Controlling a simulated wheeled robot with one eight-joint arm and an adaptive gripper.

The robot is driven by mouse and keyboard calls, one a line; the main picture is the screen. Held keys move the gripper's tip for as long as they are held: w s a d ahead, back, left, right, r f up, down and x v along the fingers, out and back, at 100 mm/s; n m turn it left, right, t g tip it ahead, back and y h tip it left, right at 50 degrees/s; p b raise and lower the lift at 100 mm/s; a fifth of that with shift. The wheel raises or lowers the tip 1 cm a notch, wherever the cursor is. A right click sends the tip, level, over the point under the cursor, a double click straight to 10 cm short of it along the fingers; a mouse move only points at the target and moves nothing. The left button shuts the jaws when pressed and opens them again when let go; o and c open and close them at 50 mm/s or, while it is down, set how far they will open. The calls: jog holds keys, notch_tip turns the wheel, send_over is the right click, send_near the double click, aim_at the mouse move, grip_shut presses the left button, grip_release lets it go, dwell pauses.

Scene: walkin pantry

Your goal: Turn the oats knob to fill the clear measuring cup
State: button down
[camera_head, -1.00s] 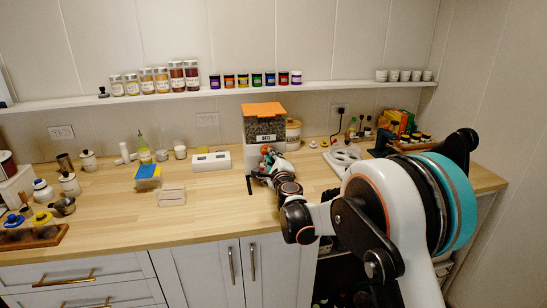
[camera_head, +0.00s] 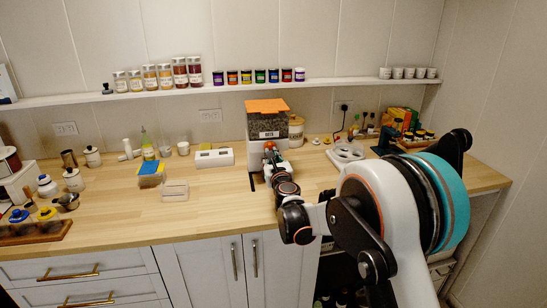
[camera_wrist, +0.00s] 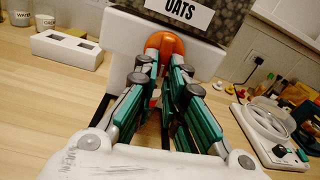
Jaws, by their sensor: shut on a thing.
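The oats dispenser (camera_head: 267,122) stands on the counter against the back wall, with an orange lid and dark contents; in the wrist view its OATS label (camera_wrist: 180,10) is at the top. Below the label is the rounded orange knob (camera_wrist: 165,42). My gripper (camera_wrist: 165,62) has its green-padded fingers shut on the knob, one on each side. In the head view my gripper (camera_head: 270,150) is at the dispenser's front and covers its lower part. I cannot make out the clear measuring cup; the area under the knob is mostly hidden by my fingers.
A white block with dark openings (camera_head: 214,158) stands left of the dispenser. A white tray with round wells (camera_head: 347,152) and a black plug cord (camera_head: 352,124) are to the right. Jars line the shelf (camera_head: 200,90) above.

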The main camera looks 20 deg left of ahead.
jog(key=shift+s+a+r+m+p, duration=0.2)
jog(key=shift+a+r+m, duration=0.1)
jog(key=shift+m, duration=2.85)
jog(key=shift+s+a+r+m+p, duration=0.2)
jog(key=shift+a+r+m, duration=0.15)
jog(key=shift+m, duration=2.85)
jog(key=shift+s+a+r+m+p, duration=0.2)
jog(key=shift+a+r+m, duration=0.1)
jog(key=shift+m, duration=2.85)
jog(key=c, duration=1.7)
grip_release()
jog(key=shift+o, duration=0.2)
